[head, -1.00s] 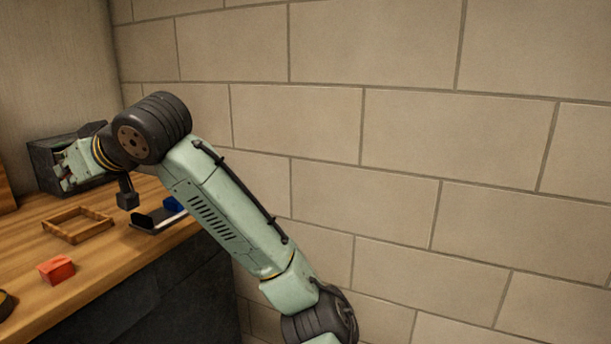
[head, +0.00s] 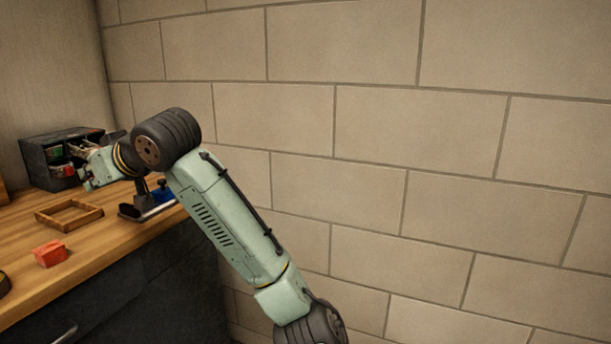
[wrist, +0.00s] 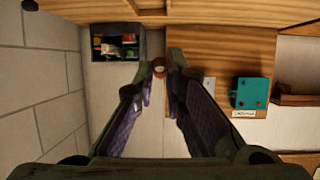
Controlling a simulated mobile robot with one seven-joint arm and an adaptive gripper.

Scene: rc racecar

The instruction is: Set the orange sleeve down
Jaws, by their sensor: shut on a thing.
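My gripper (wrist: 160,72) shows in the wrist view with its two fingers closed in on a small ring-shaped orange-brown piece, the orange sleeve (wrist: 158,64), at the fingertips. Its pale middle faces the camera. In the head view my gripper (head: 88,181) is at the left, over the wooden worktop (head: 100,244), in front of the dark box. The sleeve cannot be made out there. Whether it touches any surface cannot be told.
A dark open box (head: 40,158) with coloured items stands at the back. A wooden frame (head: 52,222), a red-orange block (head: 49,254) and a black holder (head: 133,212) with a blue part (head: 163,195) are on the worktop. A teal block (wrist: 250,93) shows in the wrist view.

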